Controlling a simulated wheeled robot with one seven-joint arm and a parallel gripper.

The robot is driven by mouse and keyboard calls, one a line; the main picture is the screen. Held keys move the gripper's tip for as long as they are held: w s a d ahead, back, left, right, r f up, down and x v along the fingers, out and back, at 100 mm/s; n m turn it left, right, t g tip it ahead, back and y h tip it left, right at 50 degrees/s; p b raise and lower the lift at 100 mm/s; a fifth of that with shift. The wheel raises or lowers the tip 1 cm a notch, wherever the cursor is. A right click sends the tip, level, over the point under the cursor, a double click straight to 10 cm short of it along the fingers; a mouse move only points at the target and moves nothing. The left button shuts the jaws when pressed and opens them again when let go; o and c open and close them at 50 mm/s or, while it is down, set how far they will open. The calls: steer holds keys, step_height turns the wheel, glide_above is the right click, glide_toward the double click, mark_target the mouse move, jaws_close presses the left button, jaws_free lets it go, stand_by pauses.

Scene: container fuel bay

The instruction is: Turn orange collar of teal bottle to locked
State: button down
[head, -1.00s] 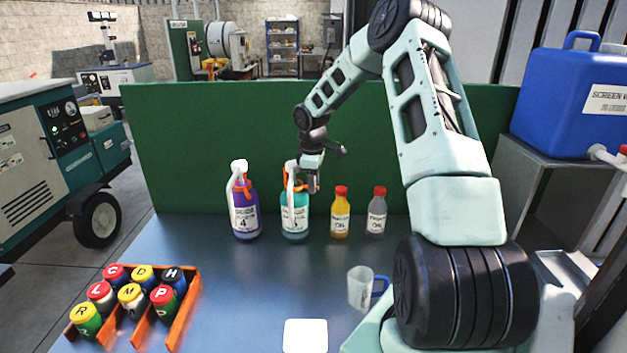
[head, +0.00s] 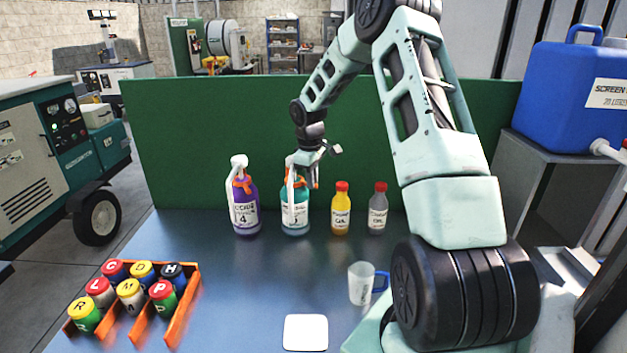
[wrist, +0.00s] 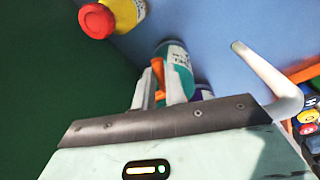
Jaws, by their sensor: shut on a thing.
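The teal bottle (head: 295,218) stands upright on the blue table before the green panel, with a white spray head and an orange collar (head: 307,181). My gripper (head: 306,178) is at its neck from above, covering part of the collar. In the wrist view the teal bottle (wrist: 177,58) lies beyond my gripper (wrist: 158,88), with the orange collar (wrist: 159,85) between the fingers. My gripper is shut on the collar. Its exact turn, locked or not, cannot be read here.
A purple spray bottle (head: 245,212) stands close on the left. A yellow bottle (head: 341,212) and a grey bottle (head: 377,212) stand on the right. A clear mug (head: 362,284), a white square (head: 305,332) and an orange rack (head: 185,308) of jars are nearer. The mid-table is clear.

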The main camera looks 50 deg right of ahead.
steer(key=shift+a+m+g+b, duration=0.15)
steer(key=shift+a+m+b, duration=0.35)
steer(key=shift+m, duration=0.6)
steer(key=shift+a+m+g+b, duration=0.15)
steer(key=shift+a+m+b, duration=0.1)
steer(key=shift+a+m, duration=0.65)
steer(key=shift+d+r+m, duration=0.1)
steer(key=shift+d+m, duration=0.05)
steer(key=shift+m, duration=0.15)
steer(key=c, duration=1.5)
jaws_free()
steer(key=shift+o, duration=0.2)
